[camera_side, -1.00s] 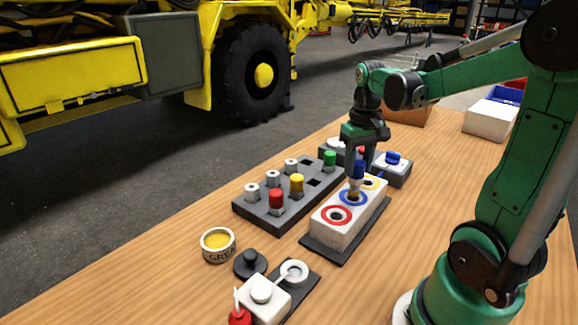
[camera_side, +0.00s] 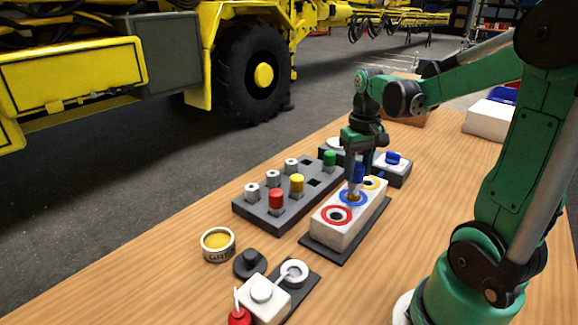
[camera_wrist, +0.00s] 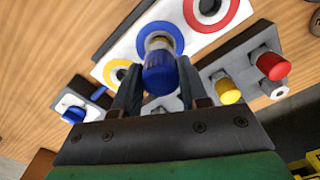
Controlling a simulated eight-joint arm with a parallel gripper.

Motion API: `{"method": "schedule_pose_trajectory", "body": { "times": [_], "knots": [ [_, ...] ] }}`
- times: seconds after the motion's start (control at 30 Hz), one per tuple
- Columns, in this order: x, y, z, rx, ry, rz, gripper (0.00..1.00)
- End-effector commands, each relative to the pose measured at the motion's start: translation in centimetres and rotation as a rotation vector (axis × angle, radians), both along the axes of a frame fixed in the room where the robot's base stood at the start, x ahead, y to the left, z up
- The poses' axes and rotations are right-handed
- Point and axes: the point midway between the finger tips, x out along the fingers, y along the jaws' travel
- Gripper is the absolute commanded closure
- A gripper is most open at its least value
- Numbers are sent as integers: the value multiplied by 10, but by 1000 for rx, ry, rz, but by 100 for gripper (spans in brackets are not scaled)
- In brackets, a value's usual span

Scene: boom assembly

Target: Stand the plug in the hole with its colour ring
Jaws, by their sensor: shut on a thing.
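A blue-capped plug (camera_side: 358,176) with a metal shank is held upright by my gripper (camera_side: 362,166), which is shut on it. The plug stands over the blue-ringed hole (camera_side: 344,201), the middle one of a white block (camera_side: 335,228). In the wrist view the blue plug (camera_wrist: 160,72) sits between the fingers (camera_wrist: 160,95), its shank within the blue ring (camera_wrist: 179,36). The shank's lower end appears to be at or in the hole; how deep, I cannot tell. The red-ringed hole (camera_side: 337,215) is nearer the side camera; the yellow-ringed hole (camera_side: 376,182) is farther.
A dark rack (camera_side: 292,209) to the left holds red, yellow and green plugs and several metal pieces. A grey box with a blue knob (camera_side: 393,158) stands behind. A grease tin (camera_side: 218,243) and a white fixture (camera_side: 264,294) are at the front left.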

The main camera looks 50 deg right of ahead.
Motion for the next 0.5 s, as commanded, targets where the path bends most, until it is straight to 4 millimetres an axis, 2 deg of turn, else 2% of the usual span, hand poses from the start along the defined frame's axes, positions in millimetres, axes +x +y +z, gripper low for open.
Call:
{"method": "schedule_pose_trajectory", "body": {
  "times": [0.5],
  "knots": [
    [0, 0, -5, 0, 0, 0, 100]
  ]
}}
